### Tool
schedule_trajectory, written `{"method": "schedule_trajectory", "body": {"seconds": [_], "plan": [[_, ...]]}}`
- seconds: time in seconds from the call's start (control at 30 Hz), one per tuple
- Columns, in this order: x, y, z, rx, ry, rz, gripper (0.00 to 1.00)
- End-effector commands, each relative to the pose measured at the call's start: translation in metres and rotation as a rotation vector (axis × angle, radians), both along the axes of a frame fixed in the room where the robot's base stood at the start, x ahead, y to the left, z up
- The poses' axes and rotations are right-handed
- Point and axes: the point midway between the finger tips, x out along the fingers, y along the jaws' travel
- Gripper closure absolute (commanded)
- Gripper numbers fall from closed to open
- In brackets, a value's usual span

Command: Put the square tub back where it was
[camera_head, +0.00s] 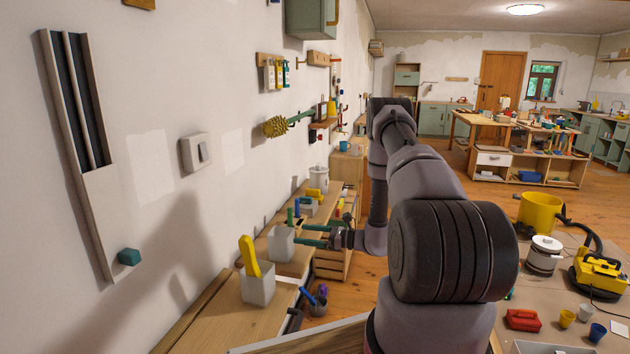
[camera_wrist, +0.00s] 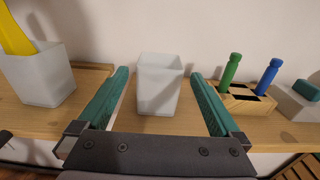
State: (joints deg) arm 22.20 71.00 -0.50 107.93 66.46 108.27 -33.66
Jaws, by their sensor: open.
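A pale grey square tub (camera_wrist: 158,88) stands upright on the wooden shelf top against the wall, and it looks empty. It also shows in the head view (camera_head: 281,246). My gripper (camera_wrist: 159,74) is open, with its two green fingers on either side of this tub. A gap shows between each finger and the tub's walls in the wrist view. In the head view my gripper (camera_head: 301,236) reaches in from the right at the tub. A second similar square tub (camera_wrist: 40,80) stands to the left with a yellow object in it; it also shows in the head view (camera_head: 258,289).
A wooden block (camera_wrist: 245,98) with green- and blue-handled tools stands close to the right of the tub. Farther right is a grey block with a teal top (camera_wrist: 300,100). Bare wood (camera_head: 205,318) shows in front of the second tub. The wall is close behind.

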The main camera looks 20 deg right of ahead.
Motion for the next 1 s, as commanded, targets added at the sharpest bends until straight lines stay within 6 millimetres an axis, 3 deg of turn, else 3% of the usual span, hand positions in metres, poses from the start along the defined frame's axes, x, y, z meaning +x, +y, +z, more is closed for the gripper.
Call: {"method": "schedule_trajectory", "body": {"seconds": [0.17,0.37,0.5,0.7,1.0], "plan": [[0.0,0.015,0.044,-0.058,-0.047,0.097,0.0],[-0.023,0.049,0.136,-0.225,-0.15,0.329,0.0],[-0.051,0.068,0.192,-0.37,-0.225,0.478,0.0],[-0.102,0.085,0.256,-0.606,-0.339,0.66,0.0],[-0.182,0.085,0.327,-1.012,-0.528,0.837,0.0]]}}
